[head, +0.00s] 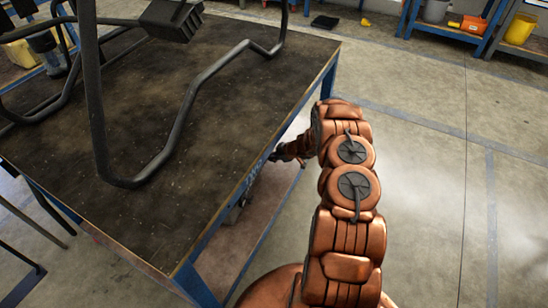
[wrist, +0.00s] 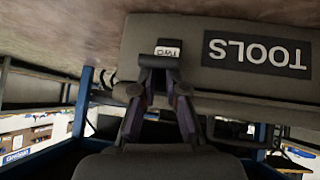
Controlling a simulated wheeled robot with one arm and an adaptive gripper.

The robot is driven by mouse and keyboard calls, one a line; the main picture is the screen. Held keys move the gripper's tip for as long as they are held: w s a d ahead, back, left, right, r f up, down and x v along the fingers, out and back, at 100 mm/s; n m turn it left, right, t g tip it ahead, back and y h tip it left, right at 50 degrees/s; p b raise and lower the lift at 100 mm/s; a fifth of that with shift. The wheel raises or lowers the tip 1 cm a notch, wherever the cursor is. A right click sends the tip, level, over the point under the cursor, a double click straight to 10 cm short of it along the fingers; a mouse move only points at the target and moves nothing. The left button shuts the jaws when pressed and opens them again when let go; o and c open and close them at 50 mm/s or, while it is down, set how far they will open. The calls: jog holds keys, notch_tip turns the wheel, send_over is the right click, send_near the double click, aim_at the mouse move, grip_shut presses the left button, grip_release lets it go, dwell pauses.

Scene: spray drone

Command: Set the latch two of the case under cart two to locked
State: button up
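The case (wrist: 225,30) is a dark box with a "TOOLS" label, seen upside down in the wrist view. A small latch with a "TWO" label (wrist: 167,50) is on its near side, left of the "TOOLS" label. My gripper (wrist: 159,62) is right in front of this latch, its fingers drawn together at the tips. The tips hide the part of the latch below the label, so I cannot tell whether they touch or hold it, or how the latch is set. In the head view my gripper (head: 277,155) is at the table's right edge, and the case is mostly hidden.
A dark-topped table with a blue frame (head: 215,110) stands left of my arm, with a black tubular frame (head: 190,100) on it. The concrete floor to the right (head: 430,150) is clear. Blue shelving (head: 470,40) with buckets stands at the back right.

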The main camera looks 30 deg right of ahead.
jog(key=o, duration=0.4)
jog(key=shift+w+a+r, duration=0.35)
jog(key=shift+w+r, duration=0.15)
jog(key=shift+w, duration=0.1)
jog(key=shift+s+a, duration=0.1)
jog(key=shift+a, duration=0.05)
jog(key=shift+s+a+f, duration=0.15)
jog(key=shift+f, duration=0.1)
jog(key=shift+c, duration=0.9)
jog(key=shift+d, duration=0.2)
jog(key=shift+s+d+r+p, duration=0.3)
jog(key=shift+r+p, duration=0.1)
jog(key=shift+r, duration=0.25)
jog(key=shift+c, duration=0.6)
jog(key=o, duration=0.4)
jog(key=shift+v, duration=1.2)
jog(key=shift+w+r+p+v, duration=0.15)
jog(key=shift+p+v, duration=0.45)
jog(key=shift+v, duration=0.75)
jog(key=shift+w+r+p+v, duration=0.15)
jog(key=shift+p+v, duration=0.45)
jog(key=shift+v, duration=0.75)
jog(key=shift+a, duration=0.1)
